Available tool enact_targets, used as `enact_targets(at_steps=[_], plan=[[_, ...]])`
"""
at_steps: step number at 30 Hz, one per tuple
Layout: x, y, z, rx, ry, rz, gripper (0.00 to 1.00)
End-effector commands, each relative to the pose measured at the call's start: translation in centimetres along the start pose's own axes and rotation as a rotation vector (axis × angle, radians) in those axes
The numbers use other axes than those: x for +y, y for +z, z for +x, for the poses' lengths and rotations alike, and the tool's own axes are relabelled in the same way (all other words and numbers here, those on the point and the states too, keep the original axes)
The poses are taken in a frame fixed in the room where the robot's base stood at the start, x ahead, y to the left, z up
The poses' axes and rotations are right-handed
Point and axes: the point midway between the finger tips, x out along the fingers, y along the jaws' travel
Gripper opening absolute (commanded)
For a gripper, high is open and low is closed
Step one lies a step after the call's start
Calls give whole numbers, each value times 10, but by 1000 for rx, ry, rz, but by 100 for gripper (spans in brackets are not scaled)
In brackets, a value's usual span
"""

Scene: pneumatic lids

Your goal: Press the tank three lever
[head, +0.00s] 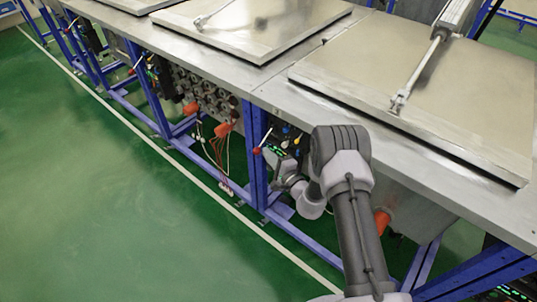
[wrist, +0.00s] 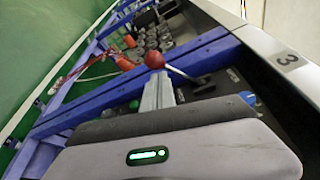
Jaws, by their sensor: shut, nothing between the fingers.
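The tank three lever, a pale rod with a red ball knob, shows in the wrist view (wrist: 154,60) and in the head view (head: 258,151), under the table edge by a blue post. A label "3" (wrist: 288,59) is on the steel edge to its right. My gripper is shut and empty; its fingers (wrist: 157,82) point at the red knob and overlap its lower side in the wrist view. Whether they touch it I cannot tell. In the head view my gripper (head: 272,156) is just right of the knob, small and partly unclear against the dark fittings.
The steel table edge (head: 255,95) overhangs the lever, with a closed lid (head: 440,85) on top. Blue frame posts (head: 256,185) stand close by. Another lever (head: 134,68) is farther left. Orange fittings (head: 223,129) and hoses hang below. The green floor at left is clear.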

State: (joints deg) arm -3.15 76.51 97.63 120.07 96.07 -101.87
Motion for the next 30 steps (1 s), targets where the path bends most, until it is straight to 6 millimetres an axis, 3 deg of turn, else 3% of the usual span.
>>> enact_targets(at_steps=[14,30], plan=[[-14,12,-4,-2,52,146,0],[-57,31,-10,-1,212,611,0]])
